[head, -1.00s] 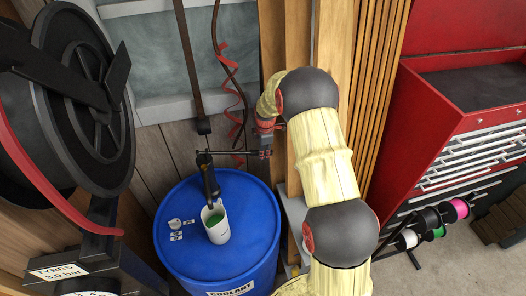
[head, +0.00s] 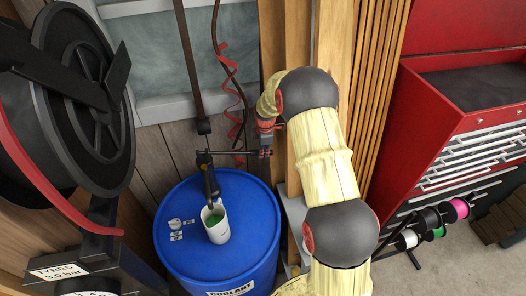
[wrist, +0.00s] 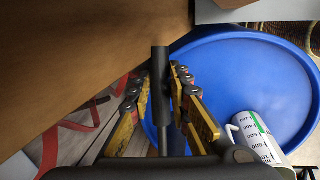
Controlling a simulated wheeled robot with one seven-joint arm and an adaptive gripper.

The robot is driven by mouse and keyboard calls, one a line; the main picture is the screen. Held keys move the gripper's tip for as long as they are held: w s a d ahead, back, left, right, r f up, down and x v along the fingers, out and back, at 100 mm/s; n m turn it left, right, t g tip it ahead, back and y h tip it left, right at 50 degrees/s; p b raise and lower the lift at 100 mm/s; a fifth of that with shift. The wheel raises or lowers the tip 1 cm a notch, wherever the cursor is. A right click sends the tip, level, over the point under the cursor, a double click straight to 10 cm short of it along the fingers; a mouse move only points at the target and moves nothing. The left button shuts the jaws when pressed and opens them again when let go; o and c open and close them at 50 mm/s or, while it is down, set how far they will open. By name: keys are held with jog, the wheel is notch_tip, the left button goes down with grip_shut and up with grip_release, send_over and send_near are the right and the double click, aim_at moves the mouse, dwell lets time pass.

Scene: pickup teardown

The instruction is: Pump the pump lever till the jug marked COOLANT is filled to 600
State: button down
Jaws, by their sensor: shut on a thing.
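The pump lever (head: 235,153) is a thin dark bar, close to level, running right from the pump's top. My gripper (head: 266,152) is shut on its right end. In the wrist view my gripper (wrist: 162,105) has its yellow fingers on both sides of the dark lever grip (wrist: 160,80). The white jug (head: 220,234) stands upright on the blue drum under the dark pump spout (head: 210,184), with green liquid inside. In the wrist view the jug (wrist: 262,142) shows number marks and a green strip; the exact level cannot be told. Its name marking is not readable.
The blue drum (head: 260,215) carries a COOLANT label. A hose reel (head: 60,90) and a TYRES gauge box (head: 70,268) stand at left. Wooden boards (head: 335,50) rise behind my arm. A red tool cabinet (head: 425,120) and cable spools (head: 430,218) are at right.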

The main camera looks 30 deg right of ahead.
jog(key=shift+r, duration=0.15)
notch_tip(320, 180, up, 9)
jog(key=h, duration=0.3)
jog(key=shift+w+f+g+h+p, duration=0.1)
jog(key=shift+f+g+h+p, duration=0.1)
jog(key=shift+g+h+p, duration=0.2)
jog(key=a+r+h+p, duration=0.1)
jog(key=a+r+h, duration=0.2)
jog(key=r, duration=0.8)
jog(key=shift+w+a+n+g+h, duration=0.35)
jog(key=shift+w+n+g+h, duration=0.05)
jog(key=shift+h, duration=0.7)
jog(key=c, duration=1.9)
grip_release()
jog(key=shift+a+r, duration=0.1)
jog(key=shift+a, duration=0.05)
jog(key=shift+o, duration=1.3)
jog(key=shift+f, duration=0.2)
jog(key=shift+s, duration=0.1)
